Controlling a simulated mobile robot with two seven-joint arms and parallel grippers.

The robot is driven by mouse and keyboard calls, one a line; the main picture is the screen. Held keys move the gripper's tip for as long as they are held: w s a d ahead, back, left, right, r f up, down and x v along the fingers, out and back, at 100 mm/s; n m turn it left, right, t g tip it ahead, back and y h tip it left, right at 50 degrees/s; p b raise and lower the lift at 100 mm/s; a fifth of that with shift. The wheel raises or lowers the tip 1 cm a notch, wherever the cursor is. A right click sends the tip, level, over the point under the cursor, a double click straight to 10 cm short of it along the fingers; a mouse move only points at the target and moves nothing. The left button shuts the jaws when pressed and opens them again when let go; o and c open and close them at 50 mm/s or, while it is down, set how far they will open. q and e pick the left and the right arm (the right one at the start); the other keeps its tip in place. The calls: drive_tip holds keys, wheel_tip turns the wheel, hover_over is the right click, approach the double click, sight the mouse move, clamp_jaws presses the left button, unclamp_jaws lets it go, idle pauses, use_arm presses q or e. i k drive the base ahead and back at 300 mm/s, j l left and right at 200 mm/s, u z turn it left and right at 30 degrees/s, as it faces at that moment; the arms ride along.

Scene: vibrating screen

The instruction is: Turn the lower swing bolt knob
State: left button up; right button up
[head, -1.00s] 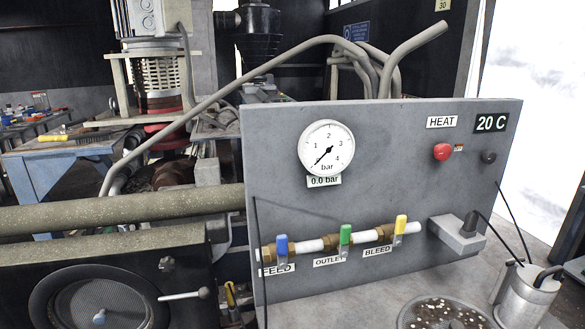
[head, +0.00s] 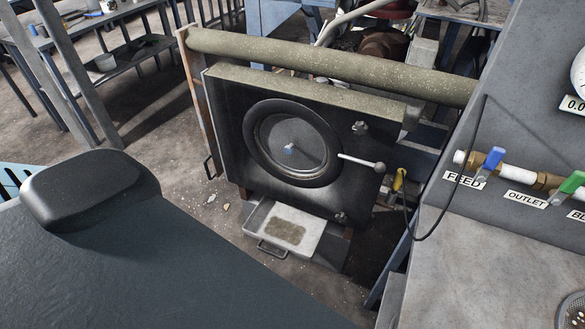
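A dark machine box (head: 228,130) with a round window ringed in black (head: 252,150) shows in the middle of the head view. On the right side of its front are two small grey knobs. The lower swing bolt knob (head: 340,217) sits near the bottom right corner, above the tray. The upper knob (head: 360,128) sits near the top right corner. A light lever with a round end (head: 378,166) sticks out between them. The lower knob is small here, and its turn angle cannot be told. Neither of my grippers is in view.
A pale metal tray (head: 310,228) with a brown patch sits below the box. A grey panel (head: 470,235) with blue and green valve handles stands at right. A dark cable (head: 440,225) loops beside a yellow part (head: 399,179).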

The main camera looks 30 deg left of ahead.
sight(341, 217)
drive_tip(key=j+u, duration=0.25)
drive_tip(key=u, duration=0.15)
drive_tip(key=i+j+u, duration=0.1)
drive_tip(key=j+u, duration=0.15)
drive_tip(key=u, duration=0.15)
